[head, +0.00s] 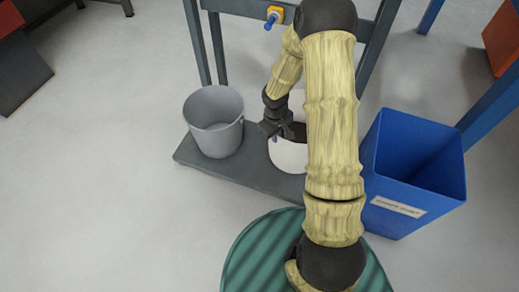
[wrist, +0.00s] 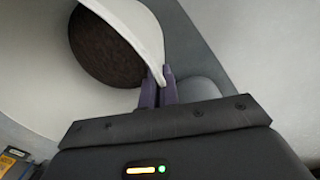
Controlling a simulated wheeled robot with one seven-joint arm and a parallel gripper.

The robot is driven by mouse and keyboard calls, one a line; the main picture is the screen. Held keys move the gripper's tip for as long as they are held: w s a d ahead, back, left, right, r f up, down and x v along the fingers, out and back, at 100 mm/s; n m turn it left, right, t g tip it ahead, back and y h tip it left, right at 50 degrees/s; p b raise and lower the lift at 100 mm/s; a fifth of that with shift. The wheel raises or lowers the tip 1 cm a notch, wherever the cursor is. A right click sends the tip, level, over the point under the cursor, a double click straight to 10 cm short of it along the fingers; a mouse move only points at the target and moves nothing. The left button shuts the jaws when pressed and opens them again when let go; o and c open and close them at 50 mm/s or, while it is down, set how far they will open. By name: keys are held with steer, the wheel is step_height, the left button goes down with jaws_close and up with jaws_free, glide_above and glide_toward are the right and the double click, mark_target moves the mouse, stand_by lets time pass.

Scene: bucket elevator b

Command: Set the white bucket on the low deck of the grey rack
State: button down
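The white bucket (head: 287,156) is at the right part of the grey rack's low deck (head: 235,178), partly hidden behind my arm. I cannot tell whether its base touches the deck or hangs just above it. In the wrist view the white bucket (wrist: 52,82) shows a dark brown filling, and its rim runs between my two purple fingers. My gripper (wrist: 159,82) is shut on that rim. In the head view my gripper (head: 275,137) is at the bucket's left side.
A grey bucket (head: 214,138) stands on the deck's left part. A blue bin (head: 412,170) with a label stands right of the rack. Rack posts (head: 197,45) rise behind the deck, and a blue-handled fitting (head: 274,17) is on the crossbar.

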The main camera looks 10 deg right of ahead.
steer(key=shift+d+f+b, duration=0.15)
steer(key=shift+f+b, duration=1.1)
steer(key=shift+f, duration=1.2)
steer(key=shift+f+b, duration=1.5)
steer(key=shift+f, duration=1.05)
steer(key=c, duration=1.7)
jaws_free()
step_height(320, 180, up, 12)
steer(key=p, duration=0.6)
glide_above(276, 145)
steer(key=a, duration=0.1)
steer(key=shift+s, duration=0.25)
